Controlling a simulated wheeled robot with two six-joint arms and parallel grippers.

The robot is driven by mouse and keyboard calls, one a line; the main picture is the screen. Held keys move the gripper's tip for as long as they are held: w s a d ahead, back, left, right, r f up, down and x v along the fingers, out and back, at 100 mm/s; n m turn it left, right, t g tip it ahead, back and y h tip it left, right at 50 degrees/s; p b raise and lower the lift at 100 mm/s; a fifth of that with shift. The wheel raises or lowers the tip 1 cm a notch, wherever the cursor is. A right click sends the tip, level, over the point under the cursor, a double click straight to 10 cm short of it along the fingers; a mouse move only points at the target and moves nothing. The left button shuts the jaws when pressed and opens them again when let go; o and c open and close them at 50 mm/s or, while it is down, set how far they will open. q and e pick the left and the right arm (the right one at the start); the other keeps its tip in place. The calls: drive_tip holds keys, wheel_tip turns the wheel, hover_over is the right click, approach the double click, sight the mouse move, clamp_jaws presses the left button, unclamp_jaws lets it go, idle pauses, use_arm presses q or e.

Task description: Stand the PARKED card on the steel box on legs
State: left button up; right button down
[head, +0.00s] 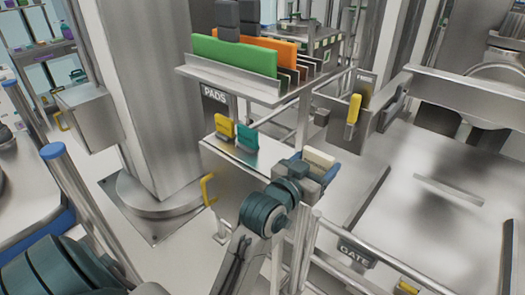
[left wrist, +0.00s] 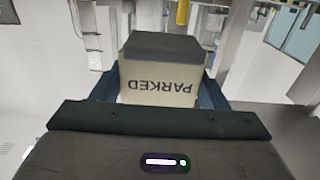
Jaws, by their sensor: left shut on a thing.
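The PARKED card (head: 318,157) is a cream block with a dark grey top. My left gripper (head: 316,168) is shut on it. In the left wrist view the card (left wrist: 158,88) sits between the blue fingers, its lettering upside down. The steel box on legs (head: 222,168) stands left of the gripper in the head view, with a yellow handle on its side. My right gripper is not in view.
A PADS rack (head: 232,88) with green and orange panels overhangs behind the box. A thick steel column (head: 148,95) stands to the left. Steel rails with a GATE sign (head: 356,252) are at the right. The box top's front part looks bare.

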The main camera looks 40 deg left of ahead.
use_arm(q)
drive_tip(key=w+a+p, duration=0.1)
drive_tip(key=a, duration=0.3)
drive_tip(key=w+a+p, duration=0.1)
drive_tip(key=a, duration=0.4)
drive_tip(key=w+a+f+p, duration=0.1)
drive_tip(key=w+a, duration=0.1)
drive_tip(key=a, duration=0.3)
drive_tip(key=shift+w+f, duration=0.1)
drive_tip(key=shift+w+a+p, duration=0.1)
drive_tip(key=shift+a+p, duration=0.2)
drive_tip(key=shift+a+f, duration=0.1)
drive_tip(key=shift+f, duration=0.1)
wheel_tip(320, 180, down, 2)
drive_tip(key=shift+f+p, duration=0.1)
drive_tip(key=shift+p, duration=0.35)
drive_tip(key=shift+f, duration=0.55)
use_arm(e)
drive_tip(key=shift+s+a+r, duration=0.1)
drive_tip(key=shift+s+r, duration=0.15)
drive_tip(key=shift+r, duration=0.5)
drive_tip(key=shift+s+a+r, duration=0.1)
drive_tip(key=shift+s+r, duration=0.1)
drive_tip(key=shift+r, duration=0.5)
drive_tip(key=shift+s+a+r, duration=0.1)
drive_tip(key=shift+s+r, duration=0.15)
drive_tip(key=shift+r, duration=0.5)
